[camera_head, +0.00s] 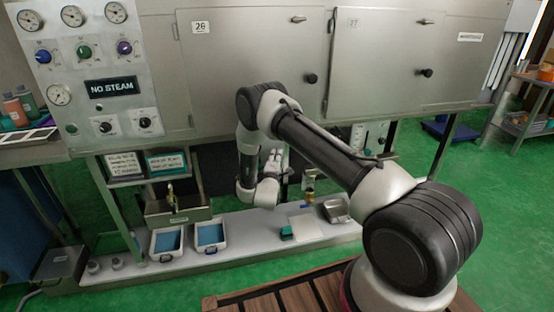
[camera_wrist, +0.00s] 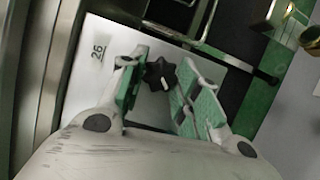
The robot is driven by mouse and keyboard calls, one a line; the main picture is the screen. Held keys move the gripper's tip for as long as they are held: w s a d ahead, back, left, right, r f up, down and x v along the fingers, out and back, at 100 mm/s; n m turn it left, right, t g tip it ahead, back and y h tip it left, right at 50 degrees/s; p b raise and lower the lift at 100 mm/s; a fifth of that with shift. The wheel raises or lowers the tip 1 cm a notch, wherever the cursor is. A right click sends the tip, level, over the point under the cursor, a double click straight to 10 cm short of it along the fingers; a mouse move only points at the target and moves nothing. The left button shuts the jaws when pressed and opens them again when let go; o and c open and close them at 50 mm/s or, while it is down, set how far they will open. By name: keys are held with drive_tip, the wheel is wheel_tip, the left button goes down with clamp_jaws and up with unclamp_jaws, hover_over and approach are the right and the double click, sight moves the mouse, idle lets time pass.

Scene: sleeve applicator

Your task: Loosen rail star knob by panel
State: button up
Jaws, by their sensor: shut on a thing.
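The black star knob (camera_wrist: 158,75) shows in the wrist view, in front of a pale plate (camera_wrist: 96,75) marked 26. My gripper (camera_wrist: 163,66) has its green-padded fingers on either side of the knob and is shut on it. Part of the knob is hidden by the fingers. In the head view my gripper (camera_head: 274,163) is low under the steel cabinet, beyond my arm, and the knob cannot be made out there. The control panel (camera_head: 60,60) with gauges, coloured knobs and a NO STEAM sign stands at the left.
The steel cabinet (camera_head: 250,60) overhangs the space around my gripper. Below is a pale shelf (camera_head: 260,228) with two blue-lined trays (camera_head: 167,254), a green block (camera_head: 287,233) and a metal pan (camera_head: 336,210). Metal bars (camera_wrist: 205,45) cross close beyond the fingers. A slatted wooden surface (camera_head: 290,295) lies in front.

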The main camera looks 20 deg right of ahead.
drive_tip(key=shift+n, duration=0.5)
drive_tip(key=shift+f, duration=0.1)
drive_tip(key=shift+a, duration=0.1)
drive_tip(key=o, duration=1)
drive_tip(key=v, duration=1.2)
drive_tip(key=shift+f, duration=0.25)
